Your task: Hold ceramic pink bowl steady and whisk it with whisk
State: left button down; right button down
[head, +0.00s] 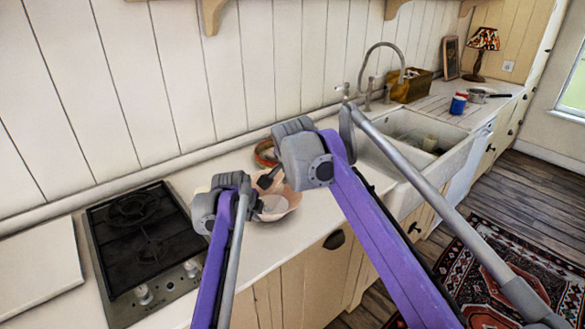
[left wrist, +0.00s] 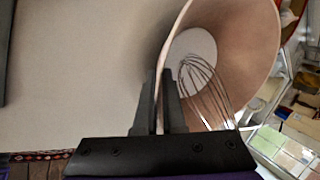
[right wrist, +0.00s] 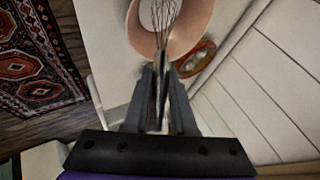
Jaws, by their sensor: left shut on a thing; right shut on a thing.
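The pink ceramic bowl (head: 287,203) stands on the counter right of the stove, partly hidden by my arms in the head view. My left gripper (left wrist: 165,78) is shut on the wall of the bowl (left wrist: 247,45) at its rim. The whisk (left wrist: 200,75) has its wire loops inside the bowl; it also shows in the right wrist view (right wrist: 164,14). My right gripper (right wrist: 161,72) is shut on the whisk's handle, above the bowl (right wrist: 192,28). Whether the wires touch the bowl's bottom cannot be told.
A black stove (head: 140,240) lies left of the bowl. An orange-brown round dish (head: 264,154) sits close behind it, near the wall. A white sink (head: 455,139) with a tap is to the right. The counter (head: 262,246) in front of the bowl is a narrow clear strip.

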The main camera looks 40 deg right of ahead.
jog(key=r, duration=0.1)
jog(key=d, duration=0.1)
jog(key=r, duration=0.1)
jog(key=shift+w+d+r, duration=0.25)
jog(key=shift+d+r, duration=0.05)
notch_tip(320, 180, up, 11)
dwell(0.5)
jog(key=shift+f, duration=0.1)
pick_arm(q)
jog(key=c, duration=0.9)
grip_release()
jog(key=v, duration=1.2)
